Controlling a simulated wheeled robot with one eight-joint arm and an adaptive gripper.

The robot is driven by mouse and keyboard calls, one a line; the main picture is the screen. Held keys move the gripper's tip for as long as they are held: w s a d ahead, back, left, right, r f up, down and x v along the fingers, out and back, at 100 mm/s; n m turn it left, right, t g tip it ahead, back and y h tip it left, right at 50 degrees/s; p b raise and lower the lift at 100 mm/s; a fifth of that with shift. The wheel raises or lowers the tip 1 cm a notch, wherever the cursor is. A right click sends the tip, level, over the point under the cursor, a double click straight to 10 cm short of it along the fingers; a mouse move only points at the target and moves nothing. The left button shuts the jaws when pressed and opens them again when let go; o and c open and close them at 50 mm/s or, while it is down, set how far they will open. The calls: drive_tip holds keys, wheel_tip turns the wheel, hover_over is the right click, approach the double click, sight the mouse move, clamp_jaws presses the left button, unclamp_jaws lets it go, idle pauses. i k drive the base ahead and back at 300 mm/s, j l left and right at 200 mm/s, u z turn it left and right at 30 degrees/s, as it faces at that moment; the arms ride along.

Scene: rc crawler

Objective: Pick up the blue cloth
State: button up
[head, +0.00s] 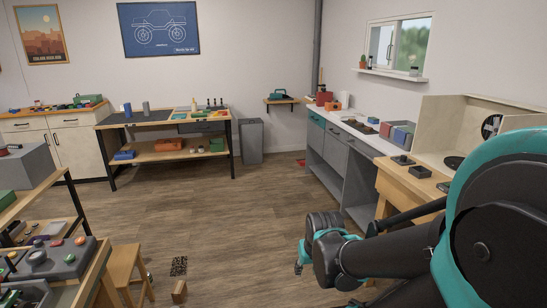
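I cannot make out a blue cloth for certain in the head view. A small blue object (124,155) lies on the lower shelf of the workbench at the back left, but it looks more like a box or case than a cloth. My dark and teal arm fills the lower right and hides part of the floor and the right-hand bench. I cannot make out my gripper's fingers.
The back workbench (160,122) has a lower shelf. A grey bin (251,141) stands beside it. A long counter (345,138) runs along the right wall. A wooden stool (124,265) and cluttered tables are at left. The middle wooden floor (220,215) is mostly clear.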

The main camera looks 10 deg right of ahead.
sight(399, 134)
drive_tip(key=i+z, duration=0.15)
drive_tip(key=i, duration=0.3)
drive_tip(key=i+j+z, duration=0.15)
drive_tip(key=i, duration=0.3)
drive_tip(key=i+j+z, duration=0.15)
drive_tip(key=i, duration=0.25)
drive_tip(key=i+j+z, duration=0.15)
drive_tip(key=i, duration=0.3)
